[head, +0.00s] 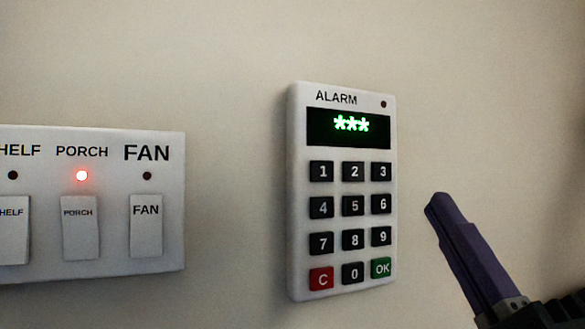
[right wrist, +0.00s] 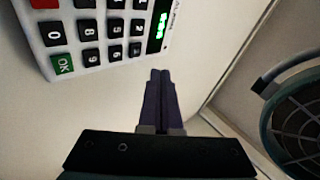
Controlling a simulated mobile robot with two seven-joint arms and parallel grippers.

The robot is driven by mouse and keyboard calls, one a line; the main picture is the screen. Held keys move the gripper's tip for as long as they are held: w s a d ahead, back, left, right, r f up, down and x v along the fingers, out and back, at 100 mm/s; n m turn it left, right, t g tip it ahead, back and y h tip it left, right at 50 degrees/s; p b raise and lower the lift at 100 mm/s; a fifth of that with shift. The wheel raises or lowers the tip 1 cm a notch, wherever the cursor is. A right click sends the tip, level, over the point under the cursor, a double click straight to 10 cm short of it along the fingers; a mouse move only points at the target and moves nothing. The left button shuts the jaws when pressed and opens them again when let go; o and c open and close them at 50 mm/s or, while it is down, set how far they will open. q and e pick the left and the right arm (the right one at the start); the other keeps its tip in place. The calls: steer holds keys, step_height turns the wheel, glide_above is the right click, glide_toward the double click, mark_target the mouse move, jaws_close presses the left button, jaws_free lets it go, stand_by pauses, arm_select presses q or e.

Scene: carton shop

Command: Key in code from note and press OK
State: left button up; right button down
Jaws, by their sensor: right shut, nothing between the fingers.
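The white alarm keypad (head: 343,190) is mounted on the wall in the middle of the head view. Its dark display (head: 349,127) shows three green asterisks. The black number keys stand in rows below, with a red C key (head: 321,279) at the lower left and a green OK key (head: 381,268) at the lower right. The keypad also shows at the upper left of the right wrist view (right wrist: 105,30). My right gripper (head: 437,205) is shut and empty, right of the keypad and apart from its keys. The note is not in view. My left gripper is not in view.
A white switch panel (head: 110,260) is on the wall to the left, with SHELF, PORCH and FAN switches. The red light above PORCH (head: 82,176) is lit. In the right wrist view a round fan-like grille (right wrist: 300,125) is at the right.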

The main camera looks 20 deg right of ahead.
mark_target(382, 204)
arm_select(q)
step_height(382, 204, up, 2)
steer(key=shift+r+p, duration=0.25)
steer(key=shift+p, duration=0.4)
arm_select(e)
steer(key=h, duration=0.1)
steer(key=s+d+g+h, duration=0.1)
steer(key=h, duration=0.1)
steer(key=d+n+h, duration=0.1)
steer(key=shift+s+f, duration=0.15)
steer(key=shift+s, duration=0.15)
arm_select(q)
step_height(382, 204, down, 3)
steer(key=b, duration=0.3)
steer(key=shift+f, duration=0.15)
arm_select(e)
steer(key=w, duration=0.8)
steer(key=shift+w+a, duration=0.4)
